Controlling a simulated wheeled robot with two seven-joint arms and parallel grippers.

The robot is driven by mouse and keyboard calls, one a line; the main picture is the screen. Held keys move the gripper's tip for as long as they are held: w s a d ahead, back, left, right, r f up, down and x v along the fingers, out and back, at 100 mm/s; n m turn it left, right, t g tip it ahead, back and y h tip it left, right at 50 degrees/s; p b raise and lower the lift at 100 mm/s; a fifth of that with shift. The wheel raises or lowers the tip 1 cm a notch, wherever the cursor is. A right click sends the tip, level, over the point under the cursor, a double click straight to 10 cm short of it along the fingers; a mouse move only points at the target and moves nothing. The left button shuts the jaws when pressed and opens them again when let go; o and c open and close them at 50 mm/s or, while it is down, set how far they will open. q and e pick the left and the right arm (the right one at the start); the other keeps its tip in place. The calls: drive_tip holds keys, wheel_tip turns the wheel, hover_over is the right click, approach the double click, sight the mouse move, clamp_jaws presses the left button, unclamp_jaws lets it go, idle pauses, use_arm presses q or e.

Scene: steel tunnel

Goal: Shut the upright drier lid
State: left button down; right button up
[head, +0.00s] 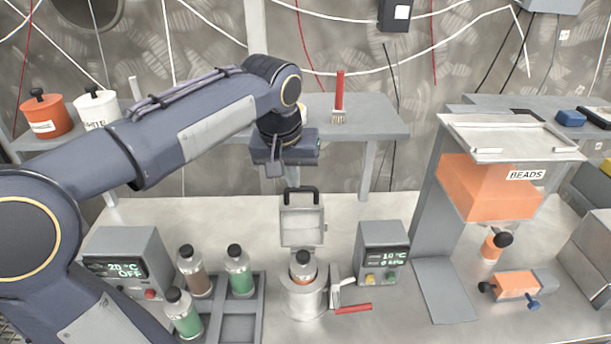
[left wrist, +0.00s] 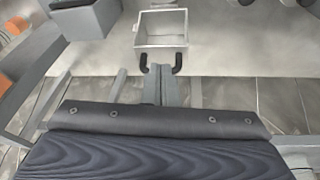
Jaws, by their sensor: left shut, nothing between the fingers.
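The drier (head: 303,298) is a metal cylinder on the bench, with a black-capped bottle (head: 303,268) in its mouth. Its square grey lid (head: 302,227) stands upright at the back, with a black U-shaped handle (head: 301,190) on its top edge. My left gripper (head: 275,172) is shut and empty, above and behind the lid, close to the handle. In the left wrist view the lid (left wrist: 162,28) is ahead of the shut fingers (left wrist: 160,70), which cover the handle's middle. Contact cannot be told. My right gripper is not in view.
A rack (head: 240,315) with several bottles stands left of the drier. A raised shelf (head: 370,115) runs behind. An orange beads bin (head: 490,188) is further right.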

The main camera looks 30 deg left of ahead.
use_arm(q)
drive_tip(key=w+a+r+n+y, duration=0.1)
drive_tip(key=w+r+n, duration=0.1)
drive_tip(key=w, duration=0.5)
hover_over(306, 198)
drive_tip(key=shift+g, duration=0.3)
wheel_tip(306, 198, down, 10)
drive_tip(key=shift+r, duration=0.1)
drive_tip(key=shift+s, duration=0.1)
